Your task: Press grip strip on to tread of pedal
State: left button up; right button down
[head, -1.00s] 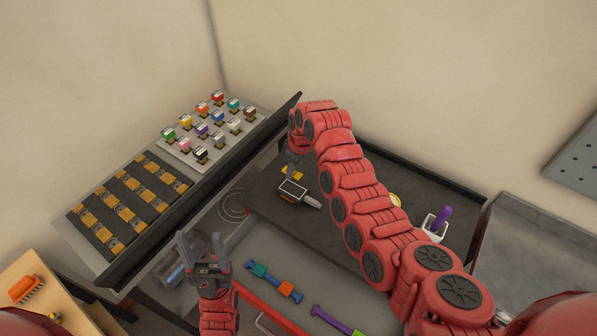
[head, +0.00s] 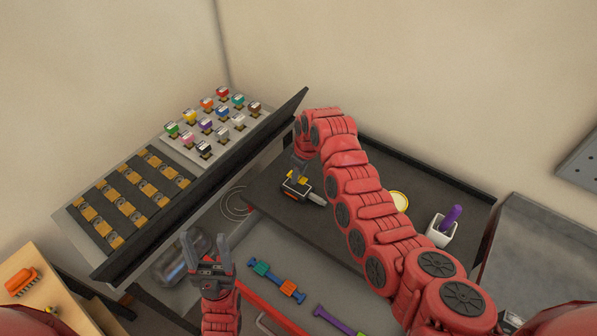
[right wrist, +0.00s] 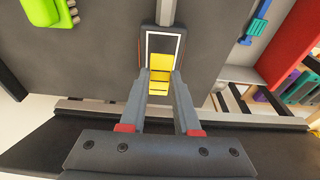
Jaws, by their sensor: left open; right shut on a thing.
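The pedal (head: 303,190) is a small dark block with a grey shaft, on the black platform in the head view. In the right wrist view its dark tread (right wrist: 162,45) has a white outline. My right gripper (right wrist: 160,74) is shut on the yellow grip strip (right wrist: 159,84), which overlaps the near end of the tread in that view. I cannot tell whether the strip touches the tread. In the head view the strip (head: 297,176) shows at the pedal, partly hidden by my gripper. My left gripper (head: 205,245) is open and empty, fingers up, left of the pedal.
A tilted rack (head: 130,205) of orange-brown pieces and coloured blocks stands at the left, with a raised dark edge beside my grippers. A white cup (head: 441,232) with a purple handle and a yellow-rimmed disc (head: 399,201) are on the platform's right. Coloured tools (head: 277,282) lie in front.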

jog(key=shift+f, duration=0.25)
jog(key=shift+b, duration=0.35)
dwell(0.6)
jog(key=shift+f+b, duration=0.15)
jog(key=shift+b, duration=0.15)
dwell(0.3)
jog(key=shift+f+b, duration=0.6)
jog(key=shift+f, duration=0.4)
dwell(0.5)
jog(key=shift+f+b, duration=0.1)
jog(key=shift+b, duration=0.2)
